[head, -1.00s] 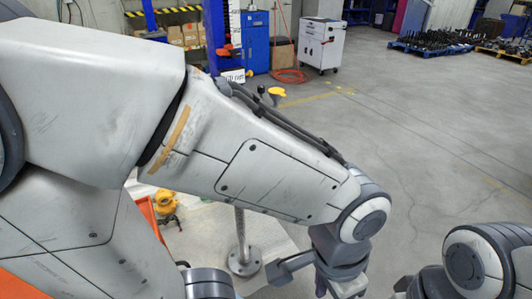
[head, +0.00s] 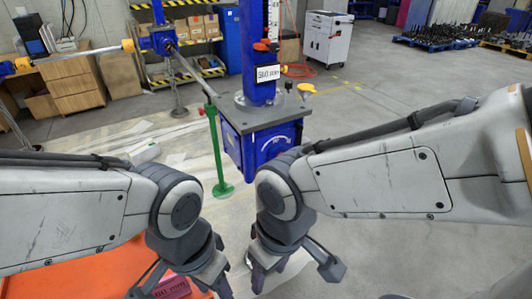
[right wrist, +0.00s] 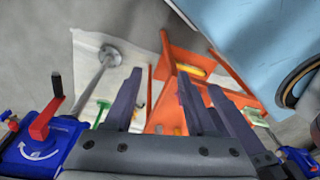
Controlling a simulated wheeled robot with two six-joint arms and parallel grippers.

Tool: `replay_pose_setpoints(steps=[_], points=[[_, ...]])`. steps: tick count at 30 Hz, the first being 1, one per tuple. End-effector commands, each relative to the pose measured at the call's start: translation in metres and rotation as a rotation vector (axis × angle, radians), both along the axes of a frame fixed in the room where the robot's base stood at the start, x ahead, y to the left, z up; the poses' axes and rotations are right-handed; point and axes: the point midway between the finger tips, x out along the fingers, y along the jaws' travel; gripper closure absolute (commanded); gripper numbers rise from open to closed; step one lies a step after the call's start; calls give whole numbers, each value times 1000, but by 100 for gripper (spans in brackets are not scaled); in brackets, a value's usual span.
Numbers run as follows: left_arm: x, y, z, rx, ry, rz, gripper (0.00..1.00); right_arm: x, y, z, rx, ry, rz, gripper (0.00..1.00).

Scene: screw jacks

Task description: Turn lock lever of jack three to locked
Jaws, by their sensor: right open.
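A blue jack stands in the middle of the head view, with a scale column (head: 259,50), a grey top plate (head: 262,112) and a blue box with a white curved arrow (head: 275,145). A yellow-knobbed lever (head: 305,88) sticks up at the plate's right. I cannot read which jack is three. My right gripper (head: 262,278) points down below the box, apart from it, open and empty. My left gripper (head: 185,284) hangs at the bottom left, its fingertips cut off. In the right wrist view, a red crank (right wrist: 45,120) is on a blue box (right wrist: 38,152) at the left.
A green post (head: 222,165) stands left of the jack. Another blue jack (head: 155,38) with a long rod stands behind left. A pink block (head: 172,287) lies on an orange surface below my left gripper.

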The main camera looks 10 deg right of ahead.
Motion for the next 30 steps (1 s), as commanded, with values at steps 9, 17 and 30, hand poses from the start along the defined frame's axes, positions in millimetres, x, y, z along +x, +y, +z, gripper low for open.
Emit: replay_pose_setpoints(steps=[9,17,30], points=[[0,0,-18,0,0,0,50,203,-52,-53,31,-440,-115,44],[0,0,-32,0,0,0,50,327,-154,-97,111,-840,-112,44],[0,0,-38,0,0,0,50,348,-233,-113,369,-1347,-39,44]])
